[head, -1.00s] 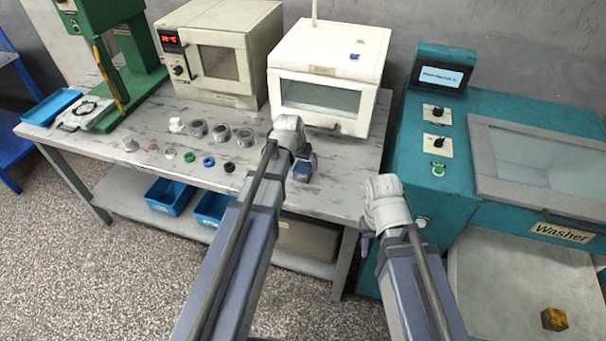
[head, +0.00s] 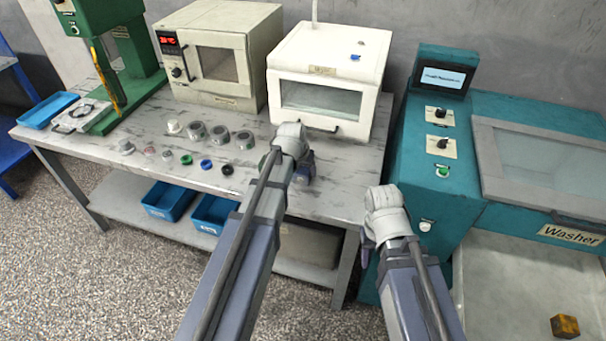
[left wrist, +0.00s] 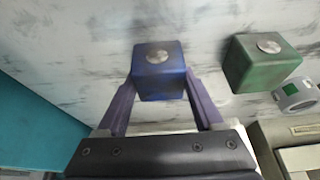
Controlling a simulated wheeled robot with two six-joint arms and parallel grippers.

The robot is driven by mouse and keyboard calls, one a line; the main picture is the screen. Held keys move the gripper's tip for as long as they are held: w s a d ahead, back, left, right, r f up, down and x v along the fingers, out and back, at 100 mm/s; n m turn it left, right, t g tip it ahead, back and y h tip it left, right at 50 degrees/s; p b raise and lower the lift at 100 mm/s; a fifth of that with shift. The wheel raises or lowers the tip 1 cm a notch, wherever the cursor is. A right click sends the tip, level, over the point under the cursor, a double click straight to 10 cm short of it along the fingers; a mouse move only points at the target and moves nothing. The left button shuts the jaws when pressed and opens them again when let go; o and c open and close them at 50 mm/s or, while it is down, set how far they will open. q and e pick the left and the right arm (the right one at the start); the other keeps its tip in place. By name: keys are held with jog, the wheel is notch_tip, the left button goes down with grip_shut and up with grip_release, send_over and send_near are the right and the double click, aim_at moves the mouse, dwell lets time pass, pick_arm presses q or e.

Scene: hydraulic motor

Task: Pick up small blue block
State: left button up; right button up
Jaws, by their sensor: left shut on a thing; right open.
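The small blue block (left wrist: 158,80) has a round silver disc on its top face. In the left wrist view it sits between the two fingertips of my left gripper (left wrist: 160,92), which is shut on it. In the head view my left gripper (head: 305,170) is over the right part of the table, in front of the white cabinet, and the block is mostly hidden there. I cannot tell whether the block touches the table. My right gripper (head: 367,245) is open, with its fingers mostly hidden behind its wrist, beside the table's right end.
A green block (left wrist: 265,62) and a grey ring-like part (left wrist: 295,95) are right of the blue block in the left wrist view. Several small rings and caps lie left on the table (head: 90,150). The white cabinet (head: 325,65) stands behind, the teal washer (head: 415,190) to the right.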

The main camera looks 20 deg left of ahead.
aim_at(303, 168)
pick_arm(q)
grip_shut()
dwell(0.5)
notch_tip(303, 168, up, 10)
jog(key=p, duration=1)
